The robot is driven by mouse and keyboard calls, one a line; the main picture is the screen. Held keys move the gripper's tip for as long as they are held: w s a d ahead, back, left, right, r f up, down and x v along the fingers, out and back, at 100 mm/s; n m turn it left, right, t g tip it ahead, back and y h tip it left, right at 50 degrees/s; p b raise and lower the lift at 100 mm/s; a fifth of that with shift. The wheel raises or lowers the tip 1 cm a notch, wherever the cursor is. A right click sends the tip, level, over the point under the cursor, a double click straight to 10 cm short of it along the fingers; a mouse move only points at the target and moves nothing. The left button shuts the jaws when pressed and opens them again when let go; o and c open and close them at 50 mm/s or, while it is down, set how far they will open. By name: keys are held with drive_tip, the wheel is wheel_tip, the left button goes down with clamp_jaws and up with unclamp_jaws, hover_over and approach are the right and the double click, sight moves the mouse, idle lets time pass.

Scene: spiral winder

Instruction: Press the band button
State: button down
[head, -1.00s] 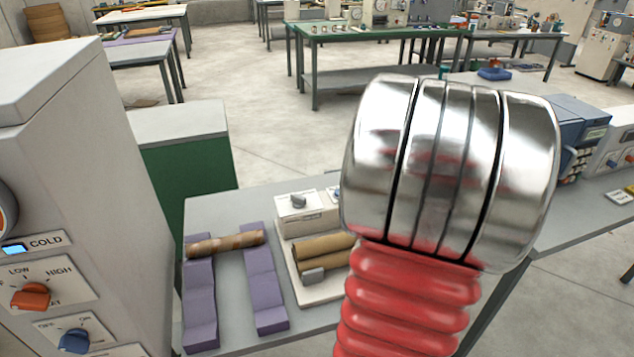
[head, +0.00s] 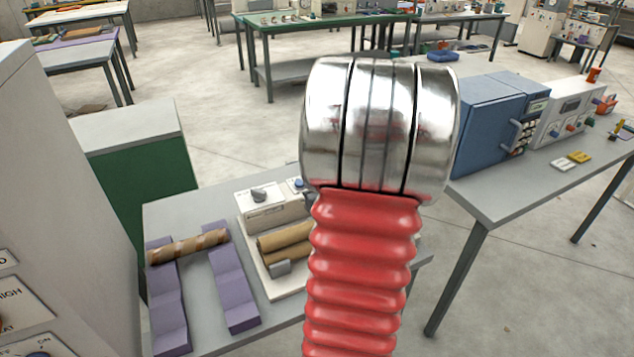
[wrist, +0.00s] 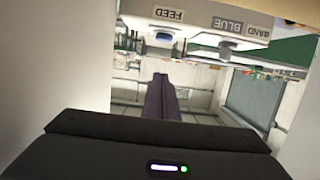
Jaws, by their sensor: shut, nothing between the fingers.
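In the wrist view, upside-down labels on a pale machine panel read BAND (wrist: 258,30), BLUE (wrist: 228,24) and FEED (wrist: 165,14). A small grey part (wrist: 228,47) sits by the BLUE label and a blue-white part (wrist: 163,36) by the FEED label. I cannot tell which part is the band button. My gripper (wrist: 160,78) shows as a narrow dark purple shape. It looks shut and empty, apart from the panel parts in the picture; its depth to them is unclear. In the head view my arm's silver and red links hide my gripper.
In the head view, a grey bench holds purple stands (head: 232,300) with a striped tube (head: 188,246), and a white unit (head: 272,208) with a grey knob and brown rolls (head: 285,240). A tall grey cabinet (head: 60,170) stands at the left. A blue box (head: 488,125) sits on the right table.

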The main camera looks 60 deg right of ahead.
drive_tip(key=x, duration=0.6)
drive_tip(key=shift+a+f, duration=0.1)
drive_tip(key=shift+f, duration=0.05)
wheel_tip(320, 180, down, 2)
drive_tip(key=shift+s, duration=0.15)
drive_tip(key=shift+f, duration=0.8)
drive_tip(key=shift+f, duration=0.1)
